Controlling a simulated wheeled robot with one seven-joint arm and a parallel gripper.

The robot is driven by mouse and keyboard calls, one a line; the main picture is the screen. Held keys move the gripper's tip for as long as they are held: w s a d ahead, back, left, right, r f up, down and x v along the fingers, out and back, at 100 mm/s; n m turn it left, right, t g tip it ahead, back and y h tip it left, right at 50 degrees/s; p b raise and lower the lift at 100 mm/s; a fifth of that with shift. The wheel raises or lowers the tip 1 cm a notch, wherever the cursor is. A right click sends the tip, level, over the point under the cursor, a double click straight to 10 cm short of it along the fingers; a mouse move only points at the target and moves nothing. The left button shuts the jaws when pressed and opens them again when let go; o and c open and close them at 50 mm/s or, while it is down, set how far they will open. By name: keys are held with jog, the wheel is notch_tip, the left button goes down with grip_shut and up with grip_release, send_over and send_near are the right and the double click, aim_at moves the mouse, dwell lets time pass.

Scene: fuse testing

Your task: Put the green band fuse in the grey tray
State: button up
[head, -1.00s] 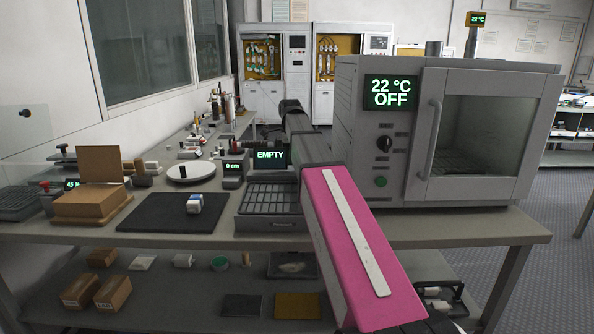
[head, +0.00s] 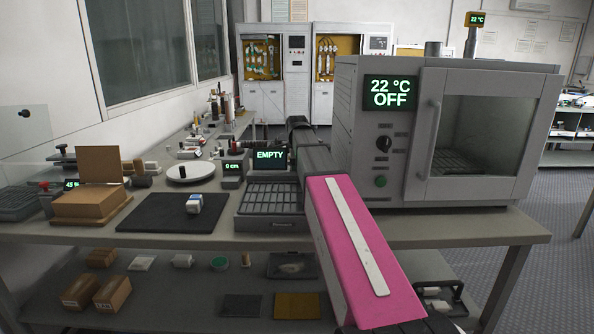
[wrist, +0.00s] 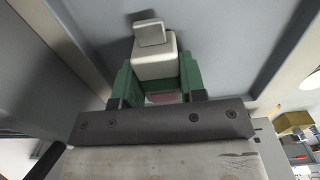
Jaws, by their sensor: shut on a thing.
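In the wrist view my gripper (wrist: 158,98) is shut on a cream block-shaped fuse (wrist: 155,62) with a flat metal tab at its far end. Green surfaces flank the fuse on both sides; I cannot tell how much is its band and how much is finger. A pinkish patch shows low between the jaws. The fuse is over a flat grey surface with raised edges, its shadow close beside it; contact is unclear. In the head view my arm hides the fingertips and fuse. A grey tray with a ribbed floor (head: 272,200) stands at the bench's front middle.
An "EMPTY" display (head: 270,158) stands behind the ribbed tray. A white fuse with a blue band (head: 194,203) lies on a black mat (head: 150,222). A large grey oven (head: 385,220) stands close right of my arm. Cardboard boxes (head: 90,207) are at left.

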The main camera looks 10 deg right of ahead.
jog(key=o, duration=1.1)
jog(key=shift+c, duration=0.2)
notch_tip(320, 180, up, 12)
jog(key=shift+r, duration=0.1)
